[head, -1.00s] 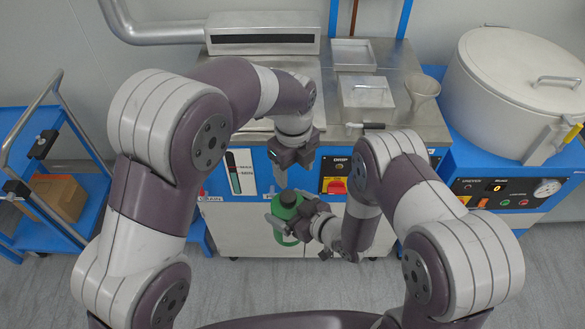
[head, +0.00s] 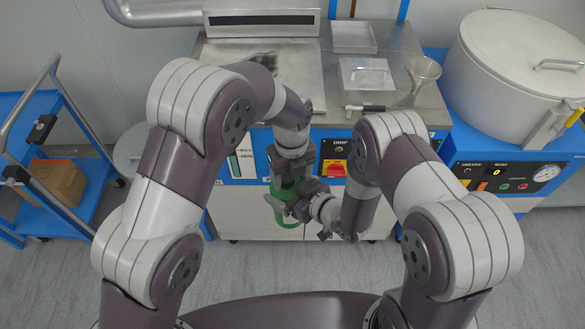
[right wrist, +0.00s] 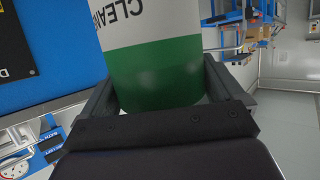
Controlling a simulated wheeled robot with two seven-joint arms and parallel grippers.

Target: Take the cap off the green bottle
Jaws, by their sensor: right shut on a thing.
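The green bottle (head: 284,213) is in front of the blue-fronted machine in the head view, held upright in the air. My right gripper (head: 290,207) is shut around its side. In the right wrist view the bottle (right wrist: 160,75), green with a white label, sits between both fingers. My left gripper (head: 289,182) points down right over the bottle's top. The left gripper and wrist hide the cap, so I cannot tell whether the left fingers touch it or are closed on it.
The machine's steel top (head: 315,95) carries a lidded box (head: 366,78) and a funnel (head: 422,72). A large white pot (head: 515,55) stands at the right. A blue trolley with a cardboard box (head: 58,183) is at the left. The floor in front is clear.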

